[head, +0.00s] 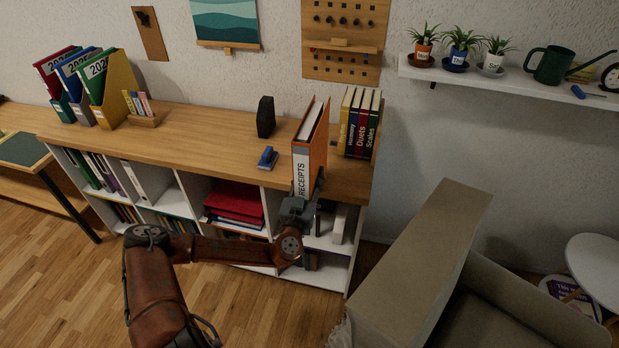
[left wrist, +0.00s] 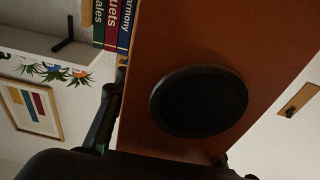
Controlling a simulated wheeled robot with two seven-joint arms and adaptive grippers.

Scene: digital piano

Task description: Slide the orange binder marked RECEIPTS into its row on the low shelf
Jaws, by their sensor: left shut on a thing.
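The orange binder (head: 318,148) marked RECEIPTS stands upright at the front edge of the wooden top of the low shelf (head: 215,143), its white label facing me in the head view. My left gripper (head: 304,196) is shut on the lower part of the binder. In the left wrist view the binder (left wrist: 165,50) fills the middle, with a dark round disc on its face and parts of the gripper (left wrist: 165,160) along the bottom. My right gripper is not in view.
Several music books (head: 360,125) stand right of the binder on the top. A blue stapler (head: 267,157) and a black speaker-like object (head: 266,117) are to its left. Red folders (head: 235,203) lie in the middle compartment. A beige armchair (head: 410,265) stands at the right.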

